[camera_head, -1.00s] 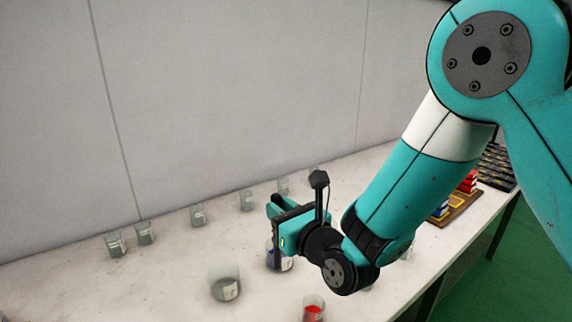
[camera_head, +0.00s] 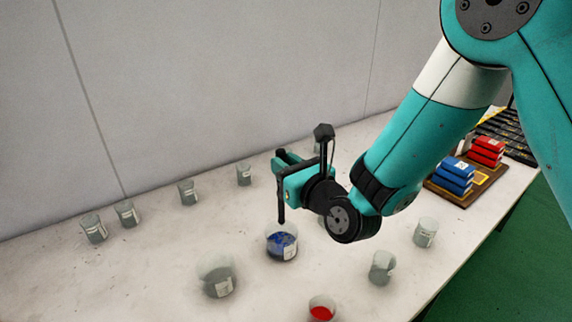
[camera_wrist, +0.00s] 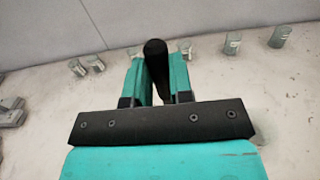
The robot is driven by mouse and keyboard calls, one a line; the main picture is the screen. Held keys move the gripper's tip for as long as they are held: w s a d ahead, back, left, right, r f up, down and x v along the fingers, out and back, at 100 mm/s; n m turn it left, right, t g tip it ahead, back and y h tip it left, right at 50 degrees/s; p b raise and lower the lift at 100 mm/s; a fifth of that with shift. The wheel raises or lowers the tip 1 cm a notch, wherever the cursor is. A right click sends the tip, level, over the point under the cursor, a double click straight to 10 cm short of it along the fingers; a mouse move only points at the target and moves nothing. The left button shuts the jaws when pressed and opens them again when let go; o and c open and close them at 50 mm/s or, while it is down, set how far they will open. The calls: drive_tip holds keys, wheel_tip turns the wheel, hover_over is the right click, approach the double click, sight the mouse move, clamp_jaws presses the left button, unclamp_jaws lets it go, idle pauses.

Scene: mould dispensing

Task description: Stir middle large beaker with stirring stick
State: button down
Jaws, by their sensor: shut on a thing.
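The large beaker with blue contents (camera_head: 282,252) stands upright on the pale table, in the middle of the head view. My gripper (camera_head: 284,180) is above it, shut on the black stirring stick (camera_head: 281,205). The stick hangs about upright, its lower tip close to the beaker's back rim in the picture; it looks just above the rim, though depth is hard to judge. In the wrist view the black end of the stick (camera_wrist: 156,62) shows between the two teal fingers of my gripper (camera_wrist: 160,80). The blue beaker does not show in the wrist view.
A larger clear beaker (camera_head: 217,278) stands front left of the blue one, and a beaker with red contents (camera_head: 321,312) stands at the front. Several small beakers line the back. Clear beakers (camera_head: 381,267) stand at right. Blue and red boxes (camera_head: 455,177) sit on a board.

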wheel_tip(320, 180, down, 8)
drive_tip(key=b, duration=0.7)
drive_tip(key=shift+s+a+r+p, duration=0.15)
drive_tip(key=shift+p, duration=0.15)
